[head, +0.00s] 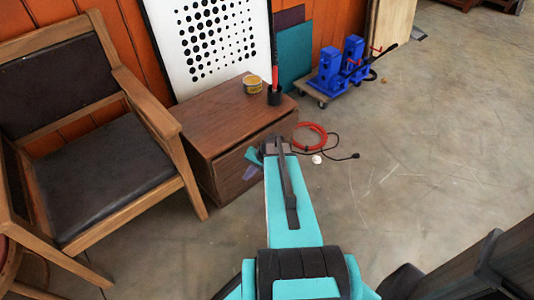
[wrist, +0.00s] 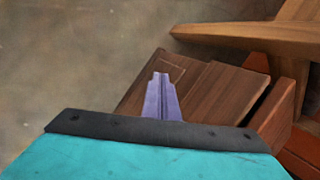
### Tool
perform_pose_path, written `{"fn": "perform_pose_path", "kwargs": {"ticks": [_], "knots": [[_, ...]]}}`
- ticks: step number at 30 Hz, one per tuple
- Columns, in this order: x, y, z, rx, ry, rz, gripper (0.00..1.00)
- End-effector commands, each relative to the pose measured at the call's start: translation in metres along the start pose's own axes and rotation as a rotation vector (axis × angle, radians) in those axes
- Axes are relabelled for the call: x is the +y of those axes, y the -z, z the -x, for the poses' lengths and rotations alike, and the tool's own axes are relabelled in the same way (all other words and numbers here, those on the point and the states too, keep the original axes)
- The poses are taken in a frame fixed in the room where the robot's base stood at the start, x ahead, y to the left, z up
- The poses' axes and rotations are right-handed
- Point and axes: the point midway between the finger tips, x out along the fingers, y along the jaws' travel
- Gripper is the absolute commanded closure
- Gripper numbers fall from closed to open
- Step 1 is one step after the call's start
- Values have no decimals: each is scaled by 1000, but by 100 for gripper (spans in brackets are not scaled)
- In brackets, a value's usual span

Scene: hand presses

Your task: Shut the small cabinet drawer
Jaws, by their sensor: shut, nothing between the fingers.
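The small wooden cabinet (head: 205,120) stands left of centre in the head view. Its drawer (head: 232,178) is at the front, and a dark gap under the cabinet top suggests that it stands a little open. My gripper (head: 250,172) is in front of the drawer, its fingers small and partly hidden by my teal arm. In the wrist view my purple fingers (wrist: 161,78) are together and empty, with brown wood of the cabinet (wrist: 215,90) behind them. I cannot tell whether they touch the drawer. My arm hides the right part of the drawer front.
A wooden armchair (head: 90,170) stands close at the cabinet's left. A yellow tin (head: 252,85) and a dark cup (head: 274,96) sit on the cabinet. A red hose coil (head: 312,135) and blue presses (head: 342,65) are to the right. The floor at right is mostly clear.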

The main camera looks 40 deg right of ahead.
Motion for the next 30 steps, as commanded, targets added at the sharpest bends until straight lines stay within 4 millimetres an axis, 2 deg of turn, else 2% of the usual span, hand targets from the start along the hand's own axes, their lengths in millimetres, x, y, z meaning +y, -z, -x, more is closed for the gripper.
{"fn": "perform_pose_path", "kwargs": {"ticks": [1, 6, 15, 22, 30], "knots": [[-3, -20, -13, -29, -24, 33, 100], [-5, -76, -49, -113, -112, 144, 100], [7, -172, -95, -249, -268, 352, 100], [29, -240, -116, -345, -390, 518, 100], [65, -307, -125, -447, -536, 724, 100]]}}
